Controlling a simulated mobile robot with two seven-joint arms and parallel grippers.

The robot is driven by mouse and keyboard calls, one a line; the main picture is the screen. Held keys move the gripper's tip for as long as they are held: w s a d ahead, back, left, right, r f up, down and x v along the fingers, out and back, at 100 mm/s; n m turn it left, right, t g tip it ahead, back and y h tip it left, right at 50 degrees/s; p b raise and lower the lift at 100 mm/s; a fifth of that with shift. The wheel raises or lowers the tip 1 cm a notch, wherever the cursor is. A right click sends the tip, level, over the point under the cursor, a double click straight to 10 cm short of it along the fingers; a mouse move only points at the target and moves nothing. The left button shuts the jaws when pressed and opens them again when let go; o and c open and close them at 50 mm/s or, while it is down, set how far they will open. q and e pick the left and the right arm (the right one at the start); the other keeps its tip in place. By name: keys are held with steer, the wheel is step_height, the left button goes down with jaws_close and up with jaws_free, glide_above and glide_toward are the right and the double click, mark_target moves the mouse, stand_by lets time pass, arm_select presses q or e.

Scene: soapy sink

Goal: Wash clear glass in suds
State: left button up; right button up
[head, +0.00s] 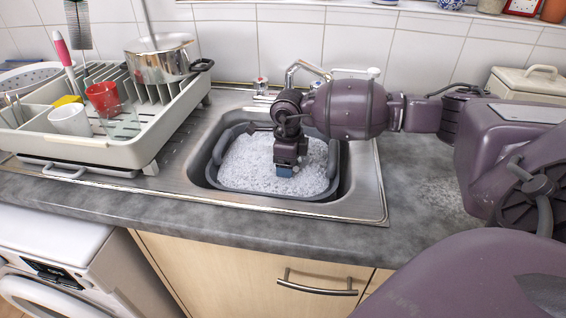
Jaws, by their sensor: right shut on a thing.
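A grey tub (214,158) full of white suds (245,165) sits in the steel sink. My right gripper (286,168) points down into the tub, low at the suds. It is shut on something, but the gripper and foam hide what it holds. A small blue patch shows at its tip; I cannot tell what it is. A see-through shape like a clear glass (122,124) stands in the dish rack, next to a white cup (70,120). I cannot make out a glass in the suds. My left gripper is out of view.
The dish rack (120,153) at the left also holds a red cup (103,97), a steel pot (158,62) and a yellow sponge (67,101). A tap (303,70) stands behind the tub. The grey counter (415,170) right of the sink has bare room.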

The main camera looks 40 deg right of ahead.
steer(key=shift+w+a+f+b, duration=0.15)
steer(key=shift+w+a+b, duration=0.15)
steer(key=shift+w+a, duration=0.3)
arm_select(q)
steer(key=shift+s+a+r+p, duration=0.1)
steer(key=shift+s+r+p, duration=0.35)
steer(key=shift+p, duration=0.7)
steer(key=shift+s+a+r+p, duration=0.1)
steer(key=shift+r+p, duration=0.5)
steer(key=shift+p, duration=0.6)
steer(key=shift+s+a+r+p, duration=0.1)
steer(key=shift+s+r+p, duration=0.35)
steer(key=shift+p, duration=0.7)
arm_select(e)
step_height(320, 180, up, 19)
steer(key=w+a, duration=0.1)
steer(key=shift+w, duration=0.2)
